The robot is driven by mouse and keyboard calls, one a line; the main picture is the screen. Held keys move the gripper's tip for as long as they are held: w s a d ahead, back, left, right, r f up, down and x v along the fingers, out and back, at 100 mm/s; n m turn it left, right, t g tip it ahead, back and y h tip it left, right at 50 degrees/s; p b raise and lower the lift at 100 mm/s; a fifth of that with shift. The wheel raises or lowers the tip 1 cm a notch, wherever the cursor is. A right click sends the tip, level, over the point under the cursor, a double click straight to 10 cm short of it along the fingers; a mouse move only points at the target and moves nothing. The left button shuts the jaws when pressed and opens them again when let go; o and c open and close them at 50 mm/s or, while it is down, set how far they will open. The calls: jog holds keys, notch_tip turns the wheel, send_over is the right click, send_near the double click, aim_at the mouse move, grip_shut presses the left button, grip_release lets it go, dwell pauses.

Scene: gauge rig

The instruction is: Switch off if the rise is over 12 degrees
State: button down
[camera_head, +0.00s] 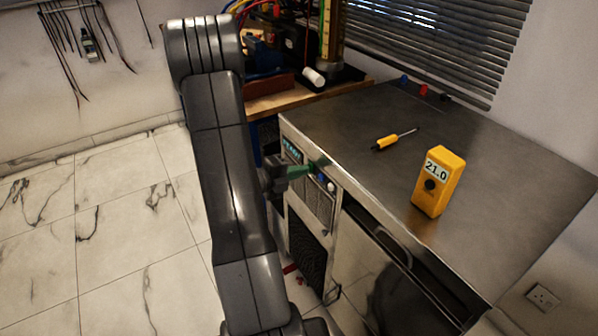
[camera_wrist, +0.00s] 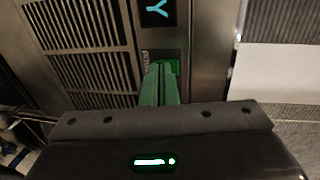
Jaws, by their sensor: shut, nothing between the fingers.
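A yellow handheld meter (camera_head: 452,165) stands on the metal bench top, and its display reads 21.0. A front panel (camera_head: 322,208) with a cyan display (camera_head: 292,150) is set into the bench front; the wrist view shows part of that display (camera_wrist: 157,10) with a Y-like character. My gripper (camera_head: 308,169) has green fingers, shut and empty, with the tips at the panel. In the wrist view the fingertips (camera_wrist: 163,68) are in front of a green switch (camera_wrist: 175,65) and partly hide it. I cannot tell its position, or whether the tips touch it.
A yellow-handled screwdriver (camera_head: 388,142) lies on the metal bench top (camera_head: 500,200). A wooden table (camera_head: 285,101) behind holds a rig with a tall coloured scale (camera_head: 331,30). A cabinet handle (camera_head: 394,245) is right of the panel. Tiled floor at left is clear.

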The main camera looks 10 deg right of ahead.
jog(key=shift+w+d+f+t+h, duration=0.1)
jog(key=shift+d+f+t+h, duration=0.15)
jog(key=shift+h, duration=0.35)
jog(key=shift+d+f+t+h, duration=0.15)
jog(key=shift+f+h, duration=0.2)
jog(key=shift+h, duration=0.25)
jog(key=shift+p, duration=0.3)
dwell(0.5)
jog(key=shift+a, duration=0.1)
jog(key=p+v, duration=0.1)
jog(key=v, duration=1.3)
jog(key=shift+a+f, duration=0.15)
jog(key=shift+f, duration=0.15)
